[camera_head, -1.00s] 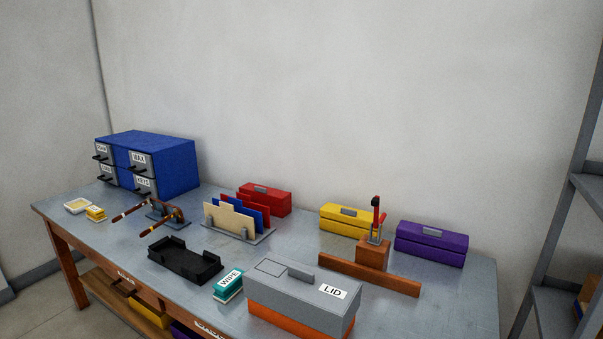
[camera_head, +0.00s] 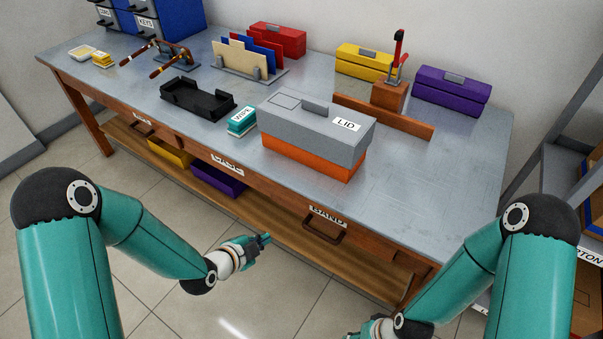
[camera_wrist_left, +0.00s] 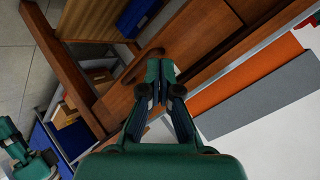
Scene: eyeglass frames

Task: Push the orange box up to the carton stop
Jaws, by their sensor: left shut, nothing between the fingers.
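The orange box (camera_head: 310,158) stands on the table with a grey lid (camera_head: 315,120) marked LID. It also shows in the left wrist view (camera_wrist_left: 215,92), at the upper right. Behind it to the right is a wooden bar (camera_head: 415,128) with a block and red-handled clamp, apparently the carton stop. The lid hides part of the space between them, so I cannot tell the exact gap. My left gripper (camera_head: 266,239) is shut and empty, low in front of the table; its fingers show in the left wrist view (camera_wrist_left: 160,68). My right gripper (camera_head: 358,334) is partly cut off at the bottom edge.
A teal WIPE block (camera_head: 241,121) and black tray (camera_head: 197,100) lie left of the box. Yellow (camera_head: 365,62) and purple (camera_head: 450,90) boxes stand behind the bar. The table's right side is clear. Drawer handles (camera_head: 325,228) and a lower shelf (camera_head: 275,235) face me.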

